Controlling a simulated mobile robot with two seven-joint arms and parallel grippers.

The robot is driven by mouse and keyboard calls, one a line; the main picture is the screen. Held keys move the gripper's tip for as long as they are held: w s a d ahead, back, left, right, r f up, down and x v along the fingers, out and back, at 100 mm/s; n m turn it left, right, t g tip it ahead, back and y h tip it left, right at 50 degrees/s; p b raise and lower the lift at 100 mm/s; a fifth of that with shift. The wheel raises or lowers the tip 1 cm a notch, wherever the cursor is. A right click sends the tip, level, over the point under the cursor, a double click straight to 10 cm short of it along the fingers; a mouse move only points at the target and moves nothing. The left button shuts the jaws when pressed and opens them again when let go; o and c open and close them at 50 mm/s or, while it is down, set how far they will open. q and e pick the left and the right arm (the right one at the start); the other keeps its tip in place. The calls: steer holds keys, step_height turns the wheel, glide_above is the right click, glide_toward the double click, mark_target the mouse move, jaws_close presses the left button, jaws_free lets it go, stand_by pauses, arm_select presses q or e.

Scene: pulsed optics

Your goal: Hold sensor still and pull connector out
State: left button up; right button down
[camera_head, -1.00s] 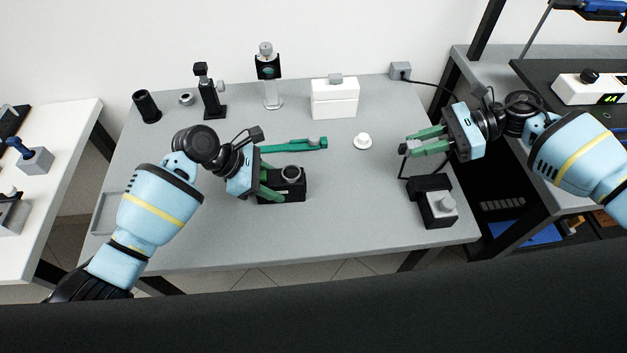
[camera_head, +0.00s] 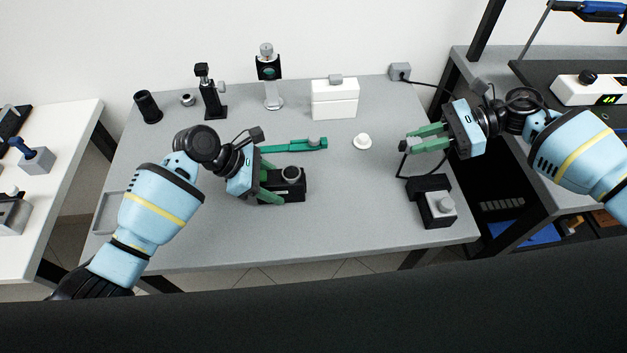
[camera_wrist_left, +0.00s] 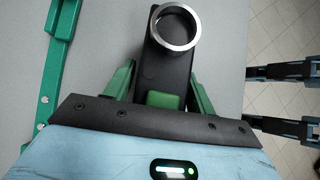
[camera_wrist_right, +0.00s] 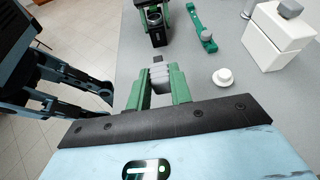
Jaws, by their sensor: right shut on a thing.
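The black sensor (camera_head: 293,188) with a metal ring on top sits on the grey table left of centre. Its ring (camera_wrist_left: 158,28) and dark body fill the middle of the left wrist view. My left gripper (camera_head: 273,183) is open, with its green fingers on either side of the sensor's near end. My right gripper (camera_head: 411,139) is shut on the connector, well to the right of the sensor and above the table. The grey connector (camera_wrist_right: 159,76) with a dark tip shows between its fingers in the right wrist view. Connector and sensor are apart.
A black box with a grey knob (camera_head: 440,206) stands below my right gripper, with a dark cable beside it. A green tool (camera_head: 296,146), a white round piece (camera_head: 362,142) and a white box (camera_head: 334,99) lie farther back. The front middle table is clear.

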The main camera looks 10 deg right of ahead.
arm_select(q)
steer(key=o, duration=0.9)
steer(key=shift+r, duration=0.15)
steer(key=shift+w+a+p, duration=0.15)
steer(key=shift+a+p, duration=0.25)
steer(key=shift+a, duration=2.6)
steer(key=shift+a+p, duration=0.45)
steer(key=shift+a, duration=1.05)
arm_select(e)
steer(key=shift+n+t, duration=0.3)
steer(key=shift+w+r, duration=0.15)
steer(key=shift+r, duration=1.1)
steer(key=shift+w+r, duration=0.1)
steer(key=shift+r, duration=1.15)
